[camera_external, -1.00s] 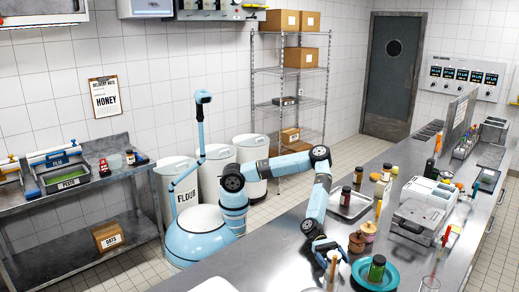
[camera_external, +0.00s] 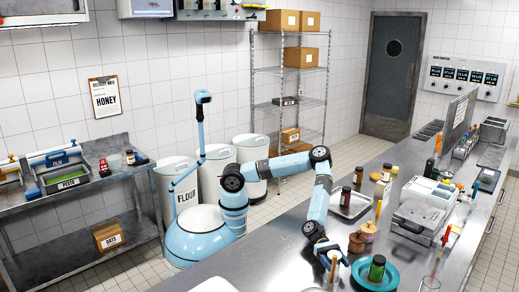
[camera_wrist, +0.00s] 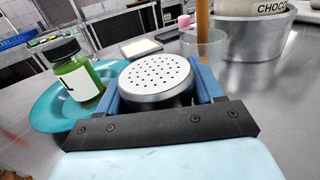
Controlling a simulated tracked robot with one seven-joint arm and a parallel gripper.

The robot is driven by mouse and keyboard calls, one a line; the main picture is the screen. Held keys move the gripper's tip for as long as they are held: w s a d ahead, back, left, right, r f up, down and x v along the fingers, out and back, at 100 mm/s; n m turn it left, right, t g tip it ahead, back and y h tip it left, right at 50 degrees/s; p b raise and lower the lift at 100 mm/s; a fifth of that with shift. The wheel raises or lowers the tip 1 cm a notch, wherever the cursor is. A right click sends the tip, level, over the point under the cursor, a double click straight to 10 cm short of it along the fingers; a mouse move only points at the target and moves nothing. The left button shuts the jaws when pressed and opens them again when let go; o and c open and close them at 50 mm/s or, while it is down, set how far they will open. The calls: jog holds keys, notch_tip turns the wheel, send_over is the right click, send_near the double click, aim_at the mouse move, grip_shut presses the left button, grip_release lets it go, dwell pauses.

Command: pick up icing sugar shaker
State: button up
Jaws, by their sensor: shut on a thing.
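The icing sugar shaker (camera_wrist: 156,76) has a round silver lid with many small holes. In the wrist view it stands upright between the two blue fingers of my gripper (camera_wrist: 160,92), which are shut on it. Its lower body is hidden by the fingers and the gripper's dark plate. In the external view my gripper (camera_external: 328,252) is low over the steel counter, left of the teal plate, and the shaker is hard to make out there.
A green jar with a dark lid (camera_wrist: 75,75) is on the teal plate (camera_wrist: 52,108), close to my gripper. A wooden stick (camera_wrist: 203,25) stands in a clear cup, near a metal pot (camera_wrist: 245,35).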

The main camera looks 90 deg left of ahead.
jog(key=shift+c, duration=0.8)
